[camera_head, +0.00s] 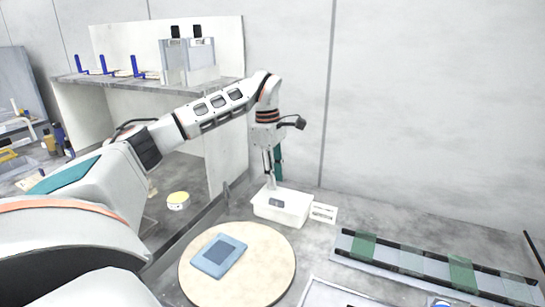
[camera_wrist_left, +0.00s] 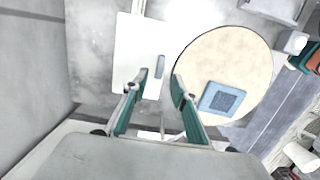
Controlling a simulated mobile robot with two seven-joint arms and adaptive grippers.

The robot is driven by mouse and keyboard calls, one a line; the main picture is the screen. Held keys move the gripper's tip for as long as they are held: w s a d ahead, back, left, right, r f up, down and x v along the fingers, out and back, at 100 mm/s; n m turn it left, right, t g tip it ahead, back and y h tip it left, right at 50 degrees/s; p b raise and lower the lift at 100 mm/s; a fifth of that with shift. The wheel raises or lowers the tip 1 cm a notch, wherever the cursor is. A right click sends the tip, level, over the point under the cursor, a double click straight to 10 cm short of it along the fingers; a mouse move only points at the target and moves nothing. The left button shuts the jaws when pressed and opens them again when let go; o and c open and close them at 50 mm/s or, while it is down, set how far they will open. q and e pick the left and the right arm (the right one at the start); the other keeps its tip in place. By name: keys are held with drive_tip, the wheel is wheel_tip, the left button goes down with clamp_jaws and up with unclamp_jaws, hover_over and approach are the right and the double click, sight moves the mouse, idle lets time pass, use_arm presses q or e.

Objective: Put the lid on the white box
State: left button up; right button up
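The white box (camera_head: 290,213) stands on the grey bench by the back wall, with a small dark patch on it. My left gripper (camera_head: 271,178) points down over its left rear part; whether it touches the box is unclear. My right gripper is not in view.
A round beige platen (camera_head: 262,272) with a blue square pad (camera_head: 219,256) lies in front of the box. A small white slotted piece (camera_head: 323,212) lies right of the box. A long rack with green strips (camera_head: 430,264) is further right. A shelf unit (camera_head: 110,84) stands behind left.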

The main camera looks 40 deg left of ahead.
use_arm(q)
wheel_tip(320, 180, up, 7)
drive_tip(key=p, duration=0.1)
drive_tip(key=shift+s+a, duration=0.15)
drive_tip(key=shift+a, duration=0.25)
idle(0.3)
